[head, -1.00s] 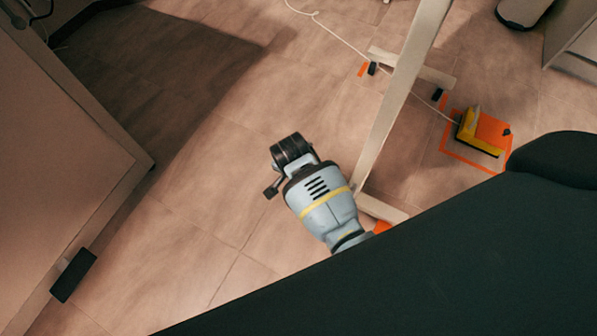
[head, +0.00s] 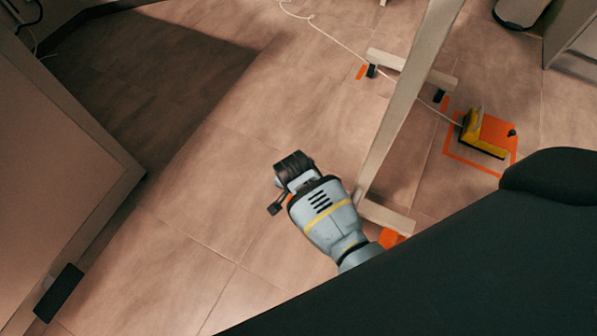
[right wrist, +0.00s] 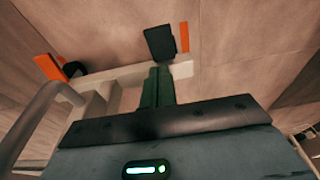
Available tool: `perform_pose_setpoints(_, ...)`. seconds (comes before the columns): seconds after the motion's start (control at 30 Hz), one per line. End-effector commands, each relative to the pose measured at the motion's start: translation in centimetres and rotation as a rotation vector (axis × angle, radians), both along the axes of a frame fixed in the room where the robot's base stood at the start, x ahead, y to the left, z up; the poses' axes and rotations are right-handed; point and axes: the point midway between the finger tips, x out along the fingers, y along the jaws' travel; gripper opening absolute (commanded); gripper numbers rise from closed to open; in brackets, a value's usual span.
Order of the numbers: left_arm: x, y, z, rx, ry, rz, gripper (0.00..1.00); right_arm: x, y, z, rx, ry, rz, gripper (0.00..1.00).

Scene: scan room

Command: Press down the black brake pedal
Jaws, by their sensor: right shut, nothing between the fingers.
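A flat black plate (right wrist: 160,42), which looks like the brake pedal, is in the right wrist view by the end of a pale foot bar (right wrist: 128,76), near an orange floor strip. My right gripper (right wrist: 158,72) is shut and empty, its green fingers pointing toward the plate. The tips appear just below it in the picture; I cannot tell whether they touch. My left gripper is not in view.
A pale stand post (head: 405,100) rises right of my wrist. A large dark padded top (head: 450,260) covers the lower right. A yellow foot switch (head: 485,138) sits in an orange floor square, with a white cable (head: 335,38). A pale cabinet (head: 60,180) stands left. Floor between is clear.

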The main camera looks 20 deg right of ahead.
Motion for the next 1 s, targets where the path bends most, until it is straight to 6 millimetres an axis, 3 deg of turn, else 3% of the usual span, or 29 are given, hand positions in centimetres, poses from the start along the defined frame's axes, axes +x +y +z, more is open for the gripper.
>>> perform_pose_setpoints(0.03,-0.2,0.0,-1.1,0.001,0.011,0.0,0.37,0.0,-0.2,-1.6,-0.002,0.004,0.0,0.0)
perform_pose_setpoints(0.1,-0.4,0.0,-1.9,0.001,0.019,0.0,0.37,0.2,-0.4,-2.9,-0.002,0.004,0.0,0.0)
perform_pose_setpoints(0.4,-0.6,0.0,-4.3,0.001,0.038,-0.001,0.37,0.0,-0.1,-6.9,0.0,0.002,0.0,0.0)
perform_pose_setpoints(1.0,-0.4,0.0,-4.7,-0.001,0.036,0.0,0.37,-0.1,0.1,-7.8,-0.001,-0.001,0.0,0.0)
